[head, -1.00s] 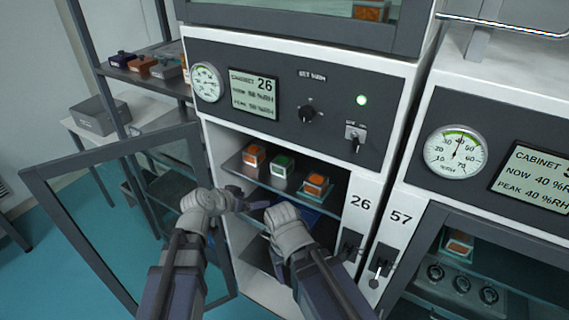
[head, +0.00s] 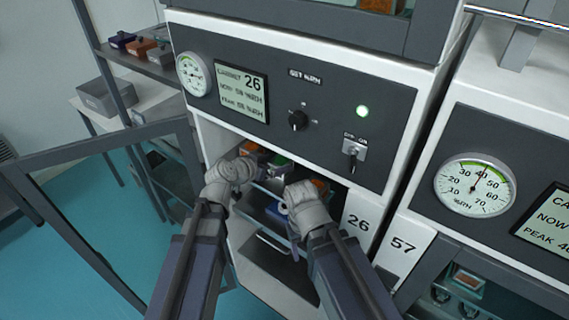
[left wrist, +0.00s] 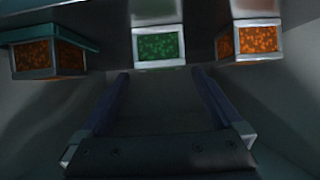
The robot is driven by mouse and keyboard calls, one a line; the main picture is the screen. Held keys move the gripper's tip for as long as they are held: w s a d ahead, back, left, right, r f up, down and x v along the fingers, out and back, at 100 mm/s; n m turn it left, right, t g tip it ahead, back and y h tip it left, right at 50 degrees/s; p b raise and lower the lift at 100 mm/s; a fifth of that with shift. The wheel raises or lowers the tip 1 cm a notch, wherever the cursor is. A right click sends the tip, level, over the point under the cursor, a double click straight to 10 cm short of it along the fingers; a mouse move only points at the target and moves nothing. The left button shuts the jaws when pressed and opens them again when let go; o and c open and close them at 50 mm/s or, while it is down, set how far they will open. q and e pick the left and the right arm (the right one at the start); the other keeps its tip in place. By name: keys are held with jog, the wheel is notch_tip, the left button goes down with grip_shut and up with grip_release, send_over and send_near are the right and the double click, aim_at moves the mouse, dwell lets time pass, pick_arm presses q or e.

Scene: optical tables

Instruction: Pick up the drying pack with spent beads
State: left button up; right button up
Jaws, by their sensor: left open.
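In the head view, the open cabinet 26 holds a shelf with an orange-bead pack (head: 251,147), a green-bead pack (head: 279,162) and another orange-bead pack (head: 320,186). The left wrist view shows the green pack (left wrist: 159,46) in the middle, an orange pack (left wrist: 257,41) at right and one with a teal tray (left wrist: 48,58) at left. My left gripper (left wrist: 160,75) is open and empty, its fingertips spread around the green pack's width, just short of it. My right gripper (head: 292,208) is at the cabinet opening; its fingers are mostly hidden.
The cabinet's glass door (head: 95,150) stands open at left. The control panel (head: 325,112) is above the opening. Cabinet 57 (head: 490,265) is shut at right. A side rack (head: 150,68) holds several small packs, and a grey box (head: 107,97) stands behind.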

aim_at(286, 160)
pick_arm(q)
jog(key=shift+b+x, duration=2.1)
jog(key=shift+x, duration=1.85)
jog(key=shift+s+a+f, duration=0.1)
jog(key=shift+s+a, duration=0.05)
jog(key=c, duration=1.4)
